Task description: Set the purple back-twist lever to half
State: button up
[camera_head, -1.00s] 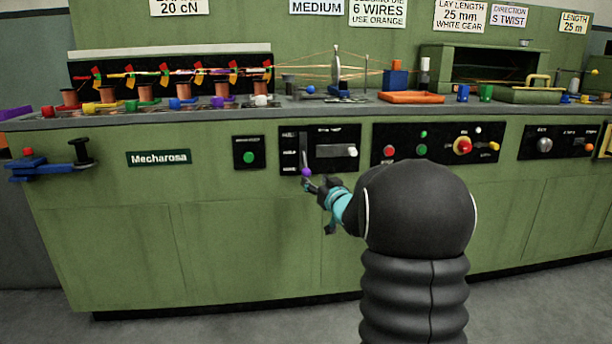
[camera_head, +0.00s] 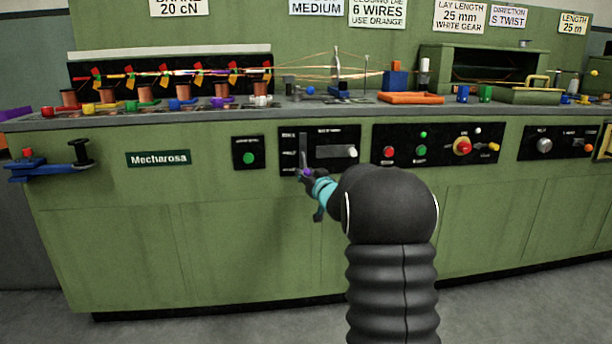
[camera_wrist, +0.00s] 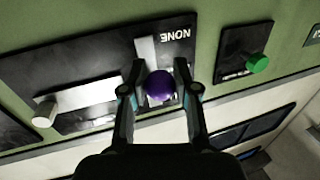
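The purple back-twist lever knob (camera_head: 306,173) is at the bottom of its slot on a black panel (camera_head: 320,140). Three small labels run down beside the slot, and the knob is by the lowest one. In the wrist view the purple knob (camera_wrist: 160,86) is near an upside-down label reading NONE. My gripper (camera_head: 308,174) is at the knob.
A horizontal slider with a white knob (camera_head: 352,152) is right of the lever on the same panel. A green button (camera_head: 249,157) is on a panel to the left. Red and green buttons (camera_head: 389,151) are on the panel to the right.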

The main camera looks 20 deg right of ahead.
grip_shut()
jog(key=shift+r+p, duration=0.3)
jog(key=shift+p, duration=0.4)
jog(key=shift+s+r+p, duration=0.1)
jog(key=shift+p, duration=0.3)
jog(key=p, duration=0.2)
jog(key=r+g+p, duration=0.1)
jog(key=p, duration=0.1)
jog(key=shift+s+a, duration=0.1)
jog(key=shift+s, duration=0.1)
jog(key=shift+s+a+r+p, duration=0.1)
jog(key=shift+s+r+p, duration=0.05)
jog(key=shift+r+p, duration=0.65)
jog(key=shift+s+r+p, duration=0.15)
jog(key=shift+r+p, duration=0.55)
jog(key=shift+p, duration=0.15)
